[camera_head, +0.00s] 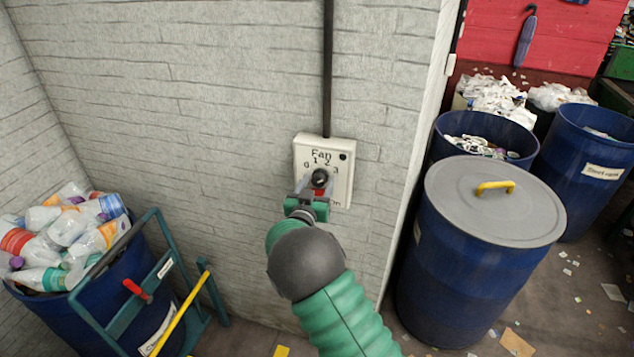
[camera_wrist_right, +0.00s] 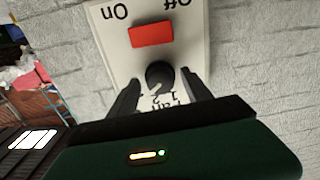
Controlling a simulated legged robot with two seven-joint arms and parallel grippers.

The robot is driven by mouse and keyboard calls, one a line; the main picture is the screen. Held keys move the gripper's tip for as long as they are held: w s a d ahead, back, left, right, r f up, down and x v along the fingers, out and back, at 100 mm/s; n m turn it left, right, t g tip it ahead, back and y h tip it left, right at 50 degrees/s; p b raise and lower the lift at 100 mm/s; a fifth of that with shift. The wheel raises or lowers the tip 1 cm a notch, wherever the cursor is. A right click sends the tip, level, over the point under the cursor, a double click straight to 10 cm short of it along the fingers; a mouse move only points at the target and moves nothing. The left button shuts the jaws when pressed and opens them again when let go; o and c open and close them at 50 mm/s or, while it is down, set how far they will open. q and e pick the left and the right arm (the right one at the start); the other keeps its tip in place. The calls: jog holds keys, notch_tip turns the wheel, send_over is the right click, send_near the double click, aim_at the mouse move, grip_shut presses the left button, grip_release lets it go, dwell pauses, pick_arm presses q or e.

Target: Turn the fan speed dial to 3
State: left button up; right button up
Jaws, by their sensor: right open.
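The fan control plate (camera_head: 342,157) is a cream box on the grey brick wall, marked "Fan" with 0, 1, 2 and 3 around a dark round dial (camera_head: 319,178). In the right wrist view the dial (camera_wrist_right: 159,75) appears upside down, with a light pointer mark on it and a red switch (camera_wrist_right: 152,34) beside it. My right gripper (camera_head: 312,185) is at the plate, its fingers open on either side of the dial. In the right wrist view small gaps seem to show beside the dial; contact is unclear. The dial's exact setting is hard to read. My left gripper is out of view.
A dark conduit (camera_head: 327,70) runs down to the plate. A blue barrel of plastic bottles (camera_head: 70,240) and a green hand truck (camera_head: 115,325) stand at left. A lidded blue barrel (camera_head: 470,270) stands at right, with more barrels behind. The wall around the plate is clear.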

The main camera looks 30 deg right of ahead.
jog(key=shift+w, duration=0.1)
jog(key=shift+c, duration=1.2)
jog(key=c, duration=1)
jog(key=shift+o, duration=0.2)
jog(key=shift+f+m+b, duration=0.25)
jog(key=shift+m+b, duration=0.35)
jog(key=shift+b, duration=0.55)
jog(key=shift+r, duration=0.3)
jog(key=o, duration=1.2)
